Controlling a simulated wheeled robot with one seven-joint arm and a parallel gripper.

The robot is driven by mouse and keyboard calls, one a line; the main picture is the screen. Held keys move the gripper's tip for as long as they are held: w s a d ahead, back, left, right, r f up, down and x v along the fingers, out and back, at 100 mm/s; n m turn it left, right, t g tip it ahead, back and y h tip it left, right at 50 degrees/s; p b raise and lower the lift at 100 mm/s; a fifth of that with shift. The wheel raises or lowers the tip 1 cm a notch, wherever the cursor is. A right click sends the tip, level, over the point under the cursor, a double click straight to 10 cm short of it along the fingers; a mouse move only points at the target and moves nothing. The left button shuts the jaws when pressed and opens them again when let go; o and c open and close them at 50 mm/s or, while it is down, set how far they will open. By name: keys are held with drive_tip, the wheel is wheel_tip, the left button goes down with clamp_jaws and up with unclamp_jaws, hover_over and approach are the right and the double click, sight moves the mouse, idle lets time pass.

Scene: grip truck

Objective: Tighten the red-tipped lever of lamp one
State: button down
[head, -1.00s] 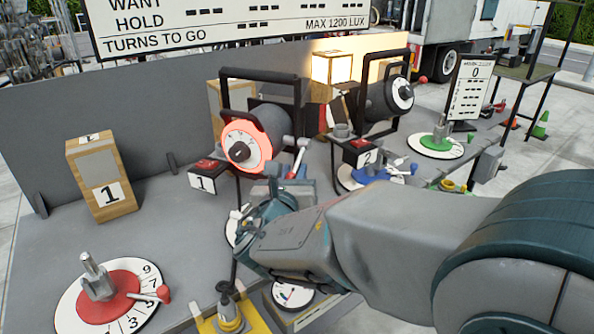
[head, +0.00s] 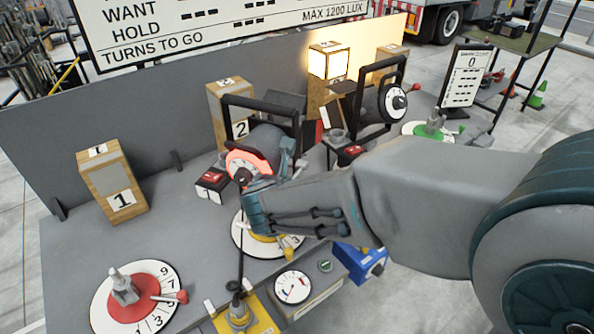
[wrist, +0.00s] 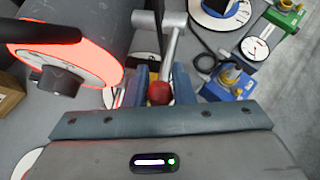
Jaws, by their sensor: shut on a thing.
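Lamp one (head: 248,162), a grey drum with a glowing red ring and a black yoke, stands behind the sign marked 1. It also fills the upper left of the wrist view (wrist: 85,30). Its lever (wrist: 172,45) is a grey bar with a red ball tip (wrist: 158,92), right of the lamp. My gripper (head: 284,160) reaches to the lamp's right side and hides the lever in the head view. In the wrist view the blue fingers (wrist: 158,84) are shut on the red tip, one on each side.
Lamp two (head: 387,101) stands farther right on the grey bench. A wooden box marked 1 (head: 112,185) and a red dial (head: 135,297) are at the left. A yellow base (head: 240,316) and a gauge (head: 292,288) sit at the front edge.

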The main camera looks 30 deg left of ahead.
drive_tip(key=shift+w+a+r+p, duration=0.1)
drive_tip(key=shift+r+p, duration=0.15)
drive_tip(key=shift+r, duration=0.6)
drive_tip(key=shift+w+a+r+p, duration=0.1)
drive_tip(key=shift+r+p, duration=0.15)
drive_tip(key=shift+r, duration=0.55)
drive_tip(key=c, duration=1.2)
unclamp_jaws()
drive_tip(key=shift+s, duration=0.15)
drive_tip(key=shift+c, duration=0.2)
drive_tip(key=shift+d+f, duration=0.15)
drive_tip(key=shift+f, duration=0.05)
drive_tip(key=v, duration=1.3)
drive_tip(key=shift+s+r, duration=0.2)
drive_tip(key=shift+s, duration=0.15)
